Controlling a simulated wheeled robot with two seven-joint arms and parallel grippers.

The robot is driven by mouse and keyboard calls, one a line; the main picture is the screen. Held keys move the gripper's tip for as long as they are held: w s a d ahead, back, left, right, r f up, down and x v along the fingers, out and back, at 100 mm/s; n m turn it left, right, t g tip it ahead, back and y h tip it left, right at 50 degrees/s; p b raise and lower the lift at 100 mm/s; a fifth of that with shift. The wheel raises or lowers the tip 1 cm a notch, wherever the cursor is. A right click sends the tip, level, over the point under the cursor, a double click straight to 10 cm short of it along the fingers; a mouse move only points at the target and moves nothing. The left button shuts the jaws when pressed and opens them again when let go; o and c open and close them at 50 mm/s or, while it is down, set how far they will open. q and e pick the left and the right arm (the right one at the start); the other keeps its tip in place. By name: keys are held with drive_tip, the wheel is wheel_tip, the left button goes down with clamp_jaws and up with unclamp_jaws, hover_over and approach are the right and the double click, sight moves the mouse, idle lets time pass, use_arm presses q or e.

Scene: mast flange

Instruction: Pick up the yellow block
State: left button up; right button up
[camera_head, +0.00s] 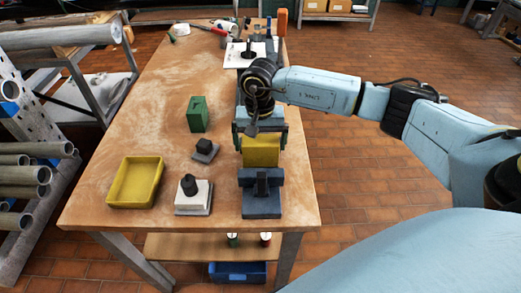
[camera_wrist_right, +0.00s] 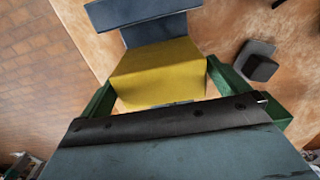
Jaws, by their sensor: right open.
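The yellow block (camera_head: 261,152) stands near the right edge of the wooden table, just behind a blue-grey bracket (camera_head: 262,196). My right gripper (camera_head: 260,141) is over the block from behind and above, with its jaws open. In the right wrist view the yellow block (camera_wrist_right: 160,72) lies between the two green fingers (camera_wrist_right: 163,92), with a gap showing on its left side; the right finger looks very close to it. I cannot tell how far down the fingers reach. My left gripper is not in view.
A yellow tray (camera_head: 135,205), a green block (camera_head: 198,114), a small dark block on a grey plate (camera_head: 205,150) and a white block with a black knob (camera_head: 194,199) stand to the left. Tools and a white sheet (camera_head: 233,60) lie at the back. The left middle table is clear.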

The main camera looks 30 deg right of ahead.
sight(260, 152)
drive_tip(key=f, duration=0.5)
drive_tip(key=shift+w+d, duration=0.15)
drive_tip(key=shift+d, duration=0.05)
drive_tip(key=c, duration=0.9)
drive_tip(key=shift+r, duration=0.1)
drive_tip(key=shift+c, duration=0.7)
drive_tip(key=shift+r, duration=0.1)
